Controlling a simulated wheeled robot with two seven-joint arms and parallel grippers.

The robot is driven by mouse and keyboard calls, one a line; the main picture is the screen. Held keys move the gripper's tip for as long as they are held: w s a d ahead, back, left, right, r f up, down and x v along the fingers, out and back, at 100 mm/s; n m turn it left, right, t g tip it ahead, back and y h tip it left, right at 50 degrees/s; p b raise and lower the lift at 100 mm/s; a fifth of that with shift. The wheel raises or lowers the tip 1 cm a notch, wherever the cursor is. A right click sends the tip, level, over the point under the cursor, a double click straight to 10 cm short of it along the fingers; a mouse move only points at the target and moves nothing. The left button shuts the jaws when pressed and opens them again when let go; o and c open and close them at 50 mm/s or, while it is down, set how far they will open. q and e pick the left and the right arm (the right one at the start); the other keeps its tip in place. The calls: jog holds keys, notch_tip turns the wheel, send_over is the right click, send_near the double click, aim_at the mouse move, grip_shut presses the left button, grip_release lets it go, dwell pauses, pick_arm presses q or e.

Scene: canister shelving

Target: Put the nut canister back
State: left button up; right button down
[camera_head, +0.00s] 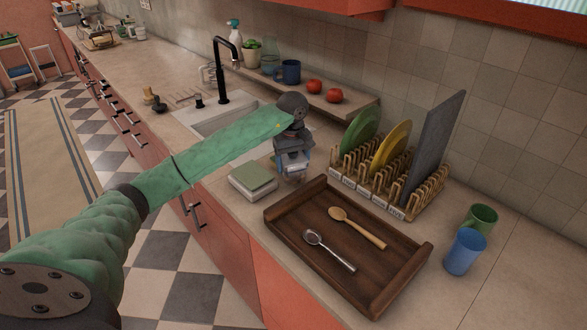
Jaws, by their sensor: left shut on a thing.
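My left arm reaches in from the left over the counter. My left gripper (293,152) points down beside the sink, between the sink and the wooden tray. It is shut on a small, clear-looking container (292,172), which I take to be the nut canister. The gripper covers its upper part, so its contents and label cannot be read. I cannot tell whether its base touches the counter. My right gripper is out of view.
A green-topped stack (253,181) lies just left of the gripper. A wooden tray (277,215) with two spoons is in front. A dish rack (430,203) with plates stands to the right. A wall ledge (352,107) with tomatoes and a blue mug runs behind. Cups stand at far right.

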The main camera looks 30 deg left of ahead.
pick_arm(q)
jog(key=shift+f+p, duration=0.75)
jog(key=shift+f, duration=0.95)
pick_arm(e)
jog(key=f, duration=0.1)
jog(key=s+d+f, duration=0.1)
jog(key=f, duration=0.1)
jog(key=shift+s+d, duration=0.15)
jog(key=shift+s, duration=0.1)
pick_arm(q)
jog(key=shift+f, duration=0.1)
jog(key=o, duration=0.8)
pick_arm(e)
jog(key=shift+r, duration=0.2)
